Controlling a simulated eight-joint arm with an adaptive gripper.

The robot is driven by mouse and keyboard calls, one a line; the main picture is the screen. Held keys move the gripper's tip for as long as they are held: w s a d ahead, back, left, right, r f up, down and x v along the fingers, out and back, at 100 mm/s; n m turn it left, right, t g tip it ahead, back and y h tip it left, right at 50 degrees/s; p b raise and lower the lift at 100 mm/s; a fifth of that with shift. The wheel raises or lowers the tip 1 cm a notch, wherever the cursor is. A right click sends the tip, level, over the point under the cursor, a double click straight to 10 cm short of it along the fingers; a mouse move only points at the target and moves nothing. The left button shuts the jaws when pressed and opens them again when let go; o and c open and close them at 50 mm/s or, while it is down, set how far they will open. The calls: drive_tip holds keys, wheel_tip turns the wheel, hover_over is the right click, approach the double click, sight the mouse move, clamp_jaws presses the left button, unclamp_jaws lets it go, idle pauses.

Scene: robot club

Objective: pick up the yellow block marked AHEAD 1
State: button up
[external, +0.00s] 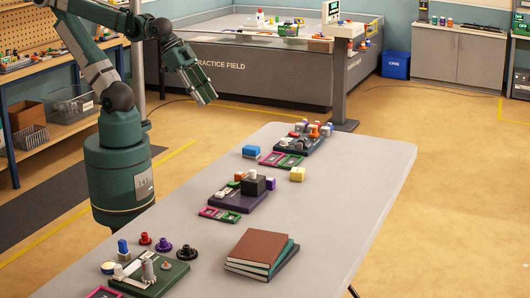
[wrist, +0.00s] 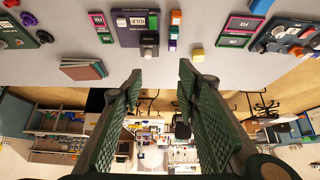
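A yellow block (external: 297,174) stands on the grey table, right of a dark purple-based device. It also shows in the wrist view as a small yellow block (wrist: 197,55) near the table edge. I cannot read any marking on it. My gripper (external: 207,97) is raised in the air, left of and well apart from the yellow block. In the wrist view my gripper (wrist: 159,78) has its two green fingers spread, with nothing held between them.
The purple-based device (external: 229,202) and pink-green cards (external: 220,215) lie near the block. Stacked books (external: 262,250) and a green base (external: 152,278) are nearer. The table's right side (external: 350,205) is clear.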

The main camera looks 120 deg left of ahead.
drive_tip(key=shift+o, duration=0.7)
drive_tip(key=o, duration=0.4)
drive_tip(key=shift+c, duration=0.2)
drive_tip(key=n+g+p, duration=0.1)
drive_tip(key=n+g, duration=0.6)
drive_tip(key=n, duration=1.2)
hover_over(296, 170)
drive_tip(key=f, duration=2.1)
drive_tip(key=shift+d, duration=0.25)
drive_tip(key=shift+w+a+f+n, duration=0.1)
drive_tip(key=shift+a+f+n, duration=0.15)
drive_tip(key=shift+f+n, duration=0.25)
